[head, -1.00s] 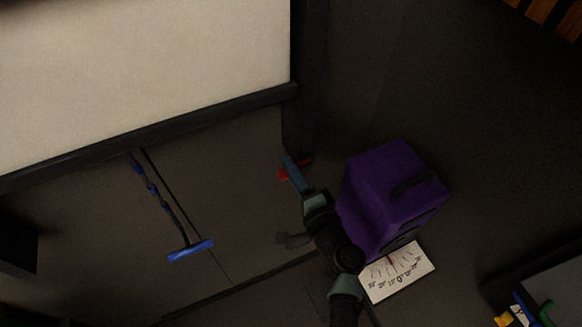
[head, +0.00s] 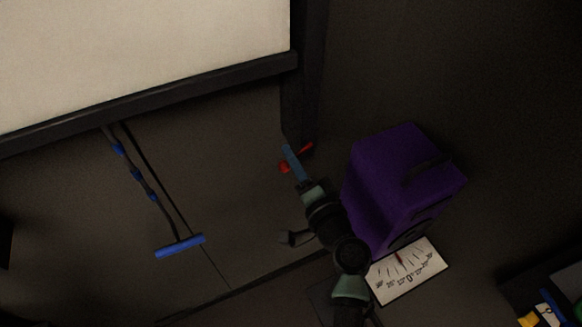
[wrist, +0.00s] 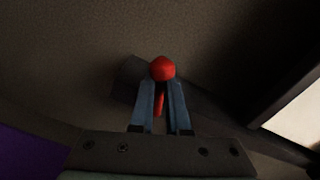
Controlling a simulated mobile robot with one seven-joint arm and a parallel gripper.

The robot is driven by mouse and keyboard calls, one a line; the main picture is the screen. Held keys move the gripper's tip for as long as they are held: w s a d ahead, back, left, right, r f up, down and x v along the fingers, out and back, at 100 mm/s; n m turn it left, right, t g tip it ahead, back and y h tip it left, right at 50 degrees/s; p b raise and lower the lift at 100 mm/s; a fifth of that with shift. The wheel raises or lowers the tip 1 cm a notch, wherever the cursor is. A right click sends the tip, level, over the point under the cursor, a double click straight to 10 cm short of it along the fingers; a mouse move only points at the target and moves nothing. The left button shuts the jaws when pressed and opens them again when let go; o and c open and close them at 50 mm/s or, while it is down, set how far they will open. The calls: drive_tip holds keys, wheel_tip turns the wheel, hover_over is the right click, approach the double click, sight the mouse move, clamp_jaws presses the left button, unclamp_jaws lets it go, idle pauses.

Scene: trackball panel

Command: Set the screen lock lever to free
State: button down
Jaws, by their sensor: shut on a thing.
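The red lever (head: 285,168) stands at the foot of the dark post below the screen frame's right corner in the head view. Parts of it show on both sides of my fingers. In the wrist view its round red knob (wrist: 163,68) is at the fingertips, and its thin red stem shows between the blue fingers. My gripper (head: 288,150) is shut on the lever; it also shows in the wrist view (wrist: 161,90). The lever's base is mostly hidden by my fingers, and I see no readable lock or free mark.
A purple box (head: 395,180) with a dark handle stands close to the right of my arm. A white dial card (head: 408,272) lies below it. The pale screen (head: 140,55) fills the upper left. A blue T-shaped handle (head: 180,246) hangs on a segmented dark cord at left.

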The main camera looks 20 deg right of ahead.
drive_tip(key=n+b, duration=0.1)
drive_tip(key=b, duration=0.1)
drive_tip(key=f+n+b, duration=0.1)
drive_tip(key=n+b, duration=0.1)
drive_tip(key=b, duration=0.1)
drive_tip(key=shift+d+f, duration=0.25)
drive_tip(key=shift+d, duration=0.1)
drive_tip(key=c, duration=0.9)
unclamp_jaws()
drive_tip(key=shift+r, duration=0.15)
